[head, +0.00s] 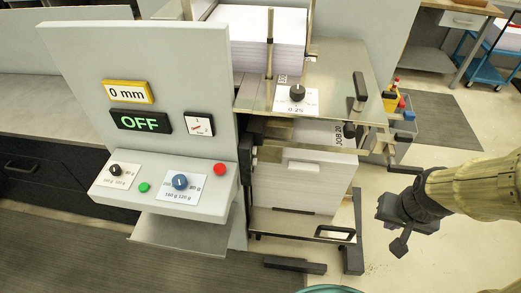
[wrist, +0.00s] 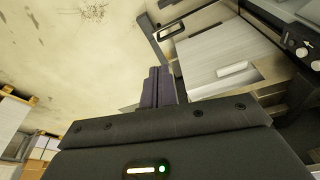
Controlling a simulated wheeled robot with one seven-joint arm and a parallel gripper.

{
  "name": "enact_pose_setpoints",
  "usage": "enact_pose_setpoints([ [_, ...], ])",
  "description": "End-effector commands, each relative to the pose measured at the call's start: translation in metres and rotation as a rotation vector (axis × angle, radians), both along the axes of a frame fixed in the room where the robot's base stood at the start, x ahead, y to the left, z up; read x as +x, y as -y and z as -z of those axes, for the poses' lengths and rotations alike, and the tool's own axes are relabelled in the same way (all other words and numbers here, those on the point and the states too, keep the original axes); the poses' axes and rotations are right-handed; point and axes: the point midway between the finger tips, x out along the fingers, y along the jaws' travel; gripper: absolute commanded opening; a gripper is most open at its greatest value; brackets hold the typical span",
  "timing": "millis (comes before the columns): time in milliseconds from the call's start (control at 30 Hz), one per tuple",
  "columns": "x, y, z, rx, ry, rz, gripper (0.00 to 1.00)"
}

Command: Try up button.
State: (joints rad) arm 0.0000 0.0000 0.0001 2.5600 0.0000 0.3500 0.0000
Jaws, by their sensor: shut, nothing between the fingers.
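A light grey machine panel (head: 150,55) stands left of centre in the head view. It carries a yellow-framed display reading "0 mm" (head: 127,92) and a black display reading "OFF" (head: 141,122). Beside them is a small white plate with a red mark (head: 199,125). The ledge below has a green button (head: 144,187), a red button (head: 219,169), a black knob (head: 115,170) and a blue knob (head: 180,181). I cannot tell which control is the up button. My gripper (head: 400,244) is shut and empty, well right of the panel, touching nothing. Its closed fingers show in the wrist view (wrist: 160,86).
A paper stack (head: 258,35) sits on the machine's metal top, with a black knob (head: 297,93) in front. Floor around my gripper is clear.

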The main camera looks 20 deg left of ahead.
Motion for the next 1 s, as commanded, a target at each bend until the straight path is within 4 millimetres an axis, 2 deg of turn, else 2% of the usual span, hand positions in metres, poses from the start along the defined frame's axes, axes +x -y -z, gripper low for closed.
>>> enact_pose_setpoints([
  [167, 0.003, 0.000, 0.001, -0.001, 0.006, -0.001, 0.00],
  [267, 0.016, -0.002, 0.008, -0.007, 0.032, -0.007, 0.00],
  [367, 0.043, -0.010, 0.020, -0.007, 0.089, -0.021, 0.00],
  [467, 0.081, -0.026, 0.039, 0.017, 0.176, -0.046, 0.00],
  [567, 0.121, -0.053, 0.059, 0.085, 0.273, -0.079, 0.00],
  [700, 0.166, -0.103, 0.086, 0.248, 0.390, -0.122, 0.00],
  [833, 0.193, -0.158, 0.108, 0.460, 0.465, -0.150, 0.00],
  [1000, 0.207, -0.227, 0.126, 0.797, 0.505, -0.160, 0.00],
])
